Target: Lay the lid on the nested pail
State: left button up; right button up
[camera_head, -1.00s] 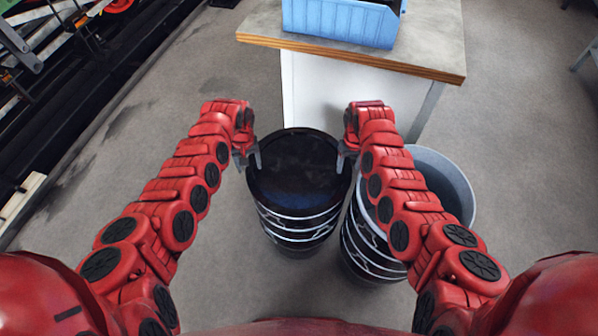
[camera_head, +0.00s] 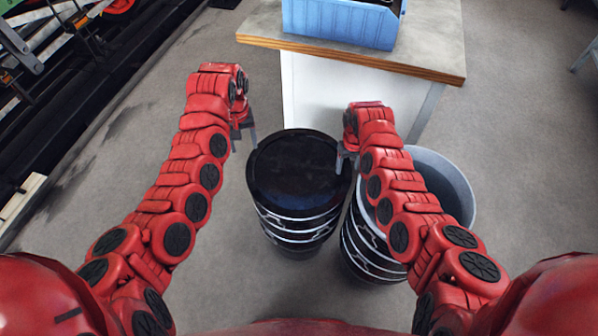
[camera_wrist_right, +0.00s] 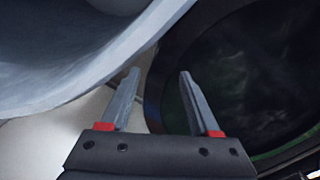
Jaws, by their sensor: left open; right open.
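The lid (camera_head: 298,172), a round black disc, lies flat over the top of the left black pail (camera_head: 300,225), whose stacked light bands show below it. The lid also fills the right side of the right wrist view (camera_wrist_right: 250,80). My left gripper (camera_head: 243,139) is open and empty, apart from the lid, off its upper left edge. My right gripper (camera_head: 347,158) is open at the lid's right edge. In the right wrist view its fingers (camera_wrist_right: 158,95) stand apart with the lid's rim between or just below them; contact cannot be told.
A second pail (camera_head: 448,180), open with a grey inside, stands close on the right, partly under my right arm. A wood-edged table (camera_head: 430,40) with a blue crate (camera_head: 340,22) stands behind. Dark machinery runs along the left. The floor left of the pails is clear.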

notch_tip(320, 180, up, 12)
dwell(0.5)
dwell(0.3)
